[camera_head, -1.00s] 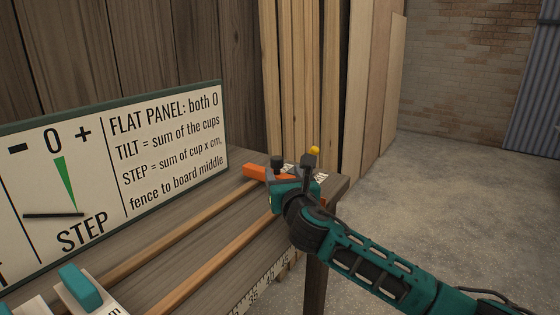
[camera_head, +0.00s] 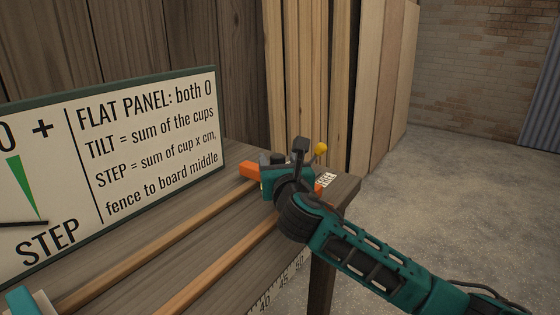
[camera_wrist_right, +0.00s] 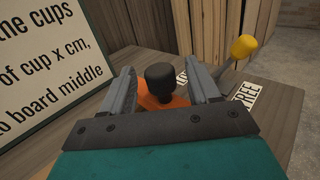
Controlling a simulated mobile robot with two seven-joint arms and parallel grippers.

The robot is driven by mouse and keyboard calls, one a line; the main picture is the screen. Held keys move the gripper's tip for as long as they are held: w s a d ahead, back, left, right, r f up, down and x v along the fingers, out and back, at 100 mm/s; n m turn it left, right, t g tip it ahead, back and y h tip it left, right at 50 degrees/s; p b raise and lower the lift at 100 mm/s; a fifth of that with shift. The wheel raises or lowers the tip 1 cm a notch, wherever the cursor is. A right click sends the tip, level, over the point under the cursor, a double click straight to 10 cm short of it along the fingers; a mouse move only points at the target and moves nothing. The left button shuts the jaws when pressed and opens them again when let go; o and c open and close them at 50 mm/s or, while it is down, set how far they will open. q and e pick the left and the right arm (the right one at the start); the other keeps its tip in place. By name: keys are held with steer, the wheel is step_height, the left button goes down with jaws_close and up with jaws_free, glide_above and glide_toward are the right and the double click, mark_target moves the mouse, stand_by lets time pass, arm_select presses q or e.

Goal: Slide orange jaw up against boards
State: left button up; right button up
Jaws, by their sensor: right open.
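The orange jaw (camera_head: 250,169) sits near the right end of the bench, partly hidden behind my right gripper in the head view. In the right wrist view the orange jaw (camera_wrist_right: 150,101) carries a black knob (camera_wrist_right: 161,82). My right gripper (camera_head: 287,155) is over the jaw, open, with one finger on each side of the knob. In the wrist view gaps show beside the knob; I cannot tell whether either finger touches it. Two long wooden strips (camera_head: 160,227) run along the bench toward the jaw; their far ends are hidden.
A yellow-balled lever (camera_head: 320,149) stands just right of the gripper, beside a label reading FREE (camera_wrist_right: 245,97). A sign (camera_head: 150,150) stands along the bench's back. Tall boards (camera_head: 310,80) lean behind the bench. Open floor (camera_head: 450,190) lies to the right.

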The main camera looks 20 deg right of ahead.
jaws_close()
stand_by(0.7)
